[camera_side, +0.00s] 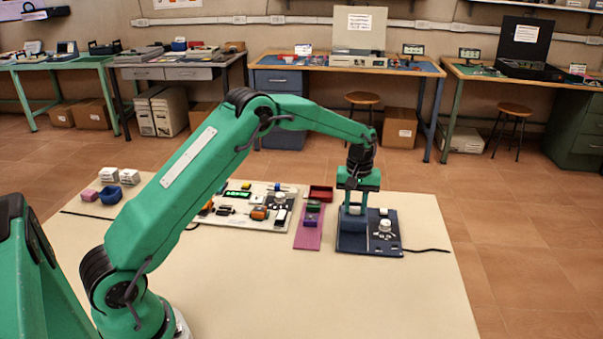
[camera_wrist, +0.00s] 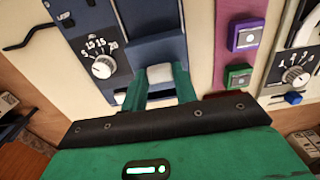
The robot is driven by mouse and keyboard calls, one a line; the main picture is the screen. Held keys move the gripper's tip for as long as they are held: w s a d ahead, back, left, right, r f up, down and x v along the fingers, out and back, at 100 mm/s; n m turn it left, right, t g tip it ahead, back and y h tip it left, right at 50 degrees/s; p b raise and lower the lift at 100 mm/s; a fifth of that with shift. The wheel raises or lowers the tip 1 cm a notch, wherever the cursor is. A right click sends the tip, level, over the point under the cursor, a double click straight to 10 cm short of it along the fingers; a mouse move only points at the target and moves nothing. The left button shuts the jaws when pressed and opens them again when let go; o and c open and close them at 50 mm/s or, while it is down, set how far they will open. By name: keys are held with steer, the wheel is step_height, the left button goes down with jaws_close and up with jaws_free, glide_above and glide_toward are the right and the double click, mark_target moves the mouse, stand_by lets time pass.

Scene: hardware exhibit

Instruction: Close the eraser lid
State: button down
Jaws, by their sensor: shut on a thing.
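The eraser is a navy unit with a white timer dial (camera_side: 384,226) near the front right of the table. In the wrist view the dial (camera_wrist: 102,67) is numbered and sits left of my gripper. A navy lid (camera_wrist: 148,47) lies beside the dial, with a pale grey grip block (camera_wrist: 160,73) at its near edge. My gripper (camera_side: 354,208) points down over the eraser's left part. In the wrist view my green fingers (camera_wrist: 160,88) are on both sides of the grip block, shut on it. The fingers hide part of the lid's near end; I cannot tell how far open it is.
A purple strip (camera_side: 308,240) with green and purple button modules lies just left of the eraser. A white panel (camera_side: 262,224) with several parts stands beyond it, near a red tray (camera_side: 321,192). A black cable (camera_side: 427,250) runs right. The front tabletop is clear.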

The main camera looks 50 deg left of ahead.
steer(key=shift+w+a, duration=0.65)
steer(key=shift+w, duration=0.05)
steer(key=shift+r, duration=0.1)
steer(key=c, duration=1.1)
jaws_free()
steer(key=shift+s, duration=0.1)
step_height(320, 180, up, 8)
steer(key=shift+f, duration=0.15)
